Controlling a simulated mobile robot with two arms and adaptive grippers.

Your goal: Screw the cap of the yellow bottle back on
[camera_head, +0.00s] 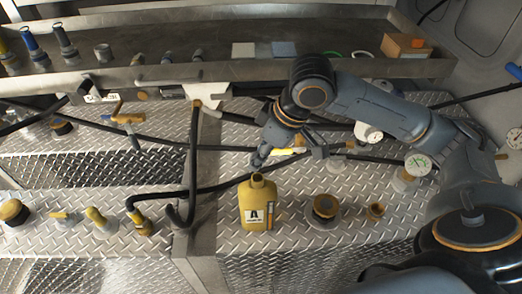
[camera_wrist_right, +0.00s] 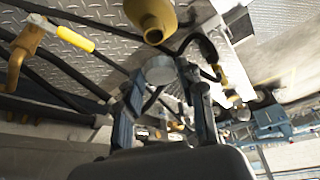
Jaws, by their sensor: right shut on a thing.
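My right gripper (camera_head: 262,156) is just above and behind the bottle's neck in the head view. In the right wrist view its fingers (camera_wrist_right: 160,80) are shut on a small round grey piece, which looks like the cap (camera_wrist_right: 160,69). The cap appears apart from the neck. In the head view the cap cannot be made out. My left gripper is not in view.
Black hoses with a yellow-ended nozzle (camera_head: 142,222) lie to the left. A steel shelf (camera_head: 215,72) with a cardboard box (camera_head: 405,46) runs behind.

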